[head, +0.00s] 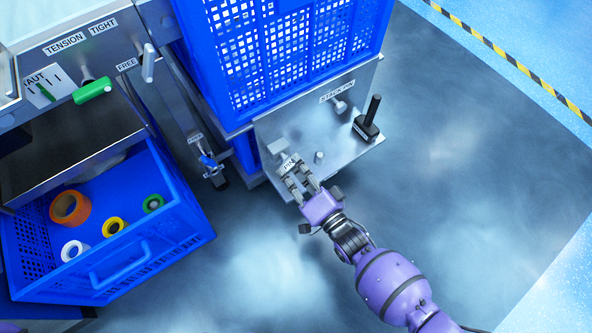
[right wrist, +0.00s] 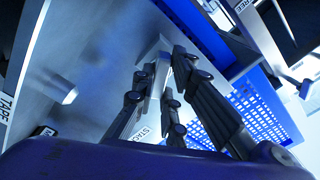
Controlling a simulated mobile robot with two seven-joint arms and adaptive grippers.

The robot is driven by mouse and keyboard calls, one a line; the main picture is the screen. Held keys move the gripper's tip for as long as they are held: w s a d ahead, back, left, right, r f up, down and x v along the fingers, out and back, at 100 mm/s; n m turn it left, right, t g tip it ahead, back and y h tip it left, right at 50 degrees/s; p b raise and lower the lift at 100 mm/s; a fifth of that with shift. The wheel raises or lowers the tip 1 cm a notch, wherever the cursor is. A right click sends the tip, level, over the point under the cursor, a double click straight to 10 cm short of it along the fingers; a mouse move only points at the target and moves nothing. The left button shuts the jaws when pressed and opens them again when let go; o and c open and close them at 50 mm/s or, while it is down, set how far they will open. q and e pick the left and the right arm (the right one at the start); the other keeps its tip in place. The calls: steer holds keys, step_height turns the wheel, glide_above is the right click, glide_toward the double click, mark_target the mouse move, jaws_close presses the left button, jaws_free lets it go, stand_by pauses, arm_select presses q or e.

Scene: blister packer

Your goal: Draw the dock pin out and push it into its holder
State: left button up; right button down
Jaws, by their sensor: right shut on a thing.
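My right gripper (head: 292,178) is over the steel plate (head: 345,152) beside the blue crate stack, at a small label reading PIN (head: 288,162). It is shut on a pale grey piece, which appears to be the dock pin; the fingers hide most of it. In the right wrist view my right gripper (right wrist: 165,75) closes around this grey bar (right wrist: 152,98). I cannot tell whether the pin is seated or drawn. A label reading STACK PIN (head: 337,92), a grey knob (head: 341,106) and a black upright handle on a block (head: 370,118) are on the plate. My left gripper is not in view.
Blue crates (head: 290,60) rise behind the plate. A small clamp (head: 208,165) is left of it. A blue bin (head: 150,250) with several tape rolls stands at lower left, under a machine with a green lever (head: 92,90). The floor at right is clear.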

steer(key=shift+w+a, duration=0.4)
steer(key=shift+w, duration=0.15)
steer(key=c, duration=1.7)
jaws_free()
steer(key=v, duration=1.2)
